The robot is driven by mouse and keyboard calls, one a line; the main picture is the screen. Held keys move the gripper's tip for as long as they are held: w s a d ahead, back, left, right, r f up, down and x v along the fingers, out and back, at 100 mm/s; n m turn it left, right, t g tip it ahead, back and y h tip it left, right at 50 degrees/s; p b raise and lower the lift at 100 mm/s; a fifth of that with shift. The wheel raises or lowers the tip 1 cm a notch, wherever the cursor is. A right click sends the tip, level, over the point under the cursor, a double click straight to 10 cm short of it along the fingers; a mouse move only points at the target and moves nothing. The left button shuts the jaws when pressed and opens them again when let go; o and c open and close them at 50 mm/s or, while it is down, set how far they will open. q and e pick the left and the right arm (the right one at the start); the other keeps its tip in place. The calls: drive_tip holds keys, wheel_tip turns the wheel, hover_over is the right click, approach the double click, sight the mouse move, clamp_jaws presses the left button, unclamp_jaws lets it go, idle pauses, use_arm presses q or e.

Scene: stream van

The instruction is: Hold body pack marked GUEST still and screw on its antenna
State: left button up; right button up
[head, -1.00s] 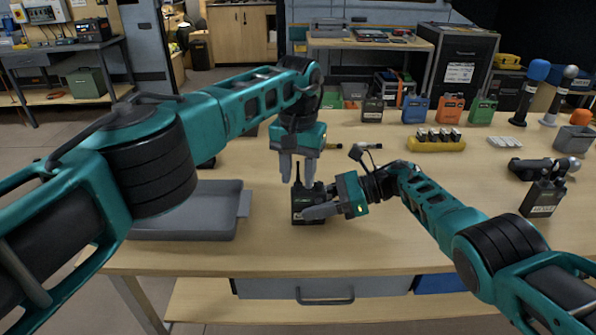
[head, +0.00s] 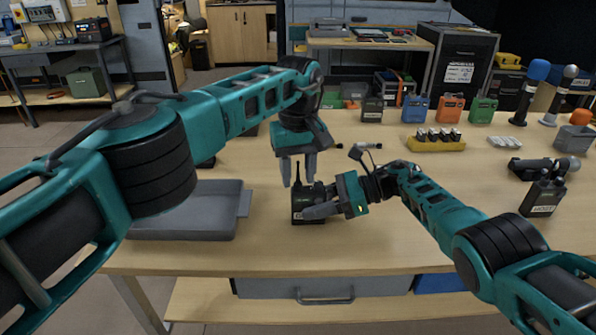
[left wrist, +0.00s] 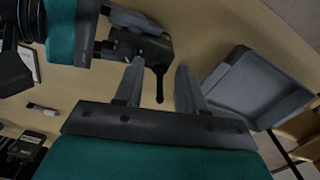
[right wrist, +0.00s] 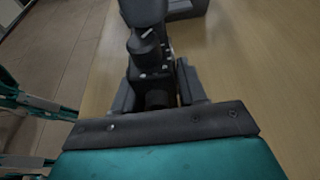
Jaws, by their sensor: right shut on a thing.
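The dark body pack (head: 304,204) stands upright on the table in front of me. Its pale front label is mostly covered by a finger; only a first letter like G shows. My right gripper (head: 318,205) is shut on the pack from the right; it also shows in the right wrist view (right wrist: 158,95). A thin black antenna (head: 297,174) rises from the pack's top; I cannot tell how firmly it is seated. My left gripper (head: 298,172) points down over the pack, open. In the left wrist view the antenna (left wrist: 159,85) is between its fingers, touching neither.
A grey tray (head: 190,232) lies left of the pack. A second body pack (head: 543,198) with an antenna stands at the right. Coloured packs (head: 449,109), a yellow battery holder (head: 436,146) and microphones (head: 530,92) stand toward the back. The table between is mostly clear.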

use_arm(q)
drive_tip(key=n, duration=0.4)
idle(0.3)
clamp_jaws()
drive_tip(key=shift+m, duration=2)
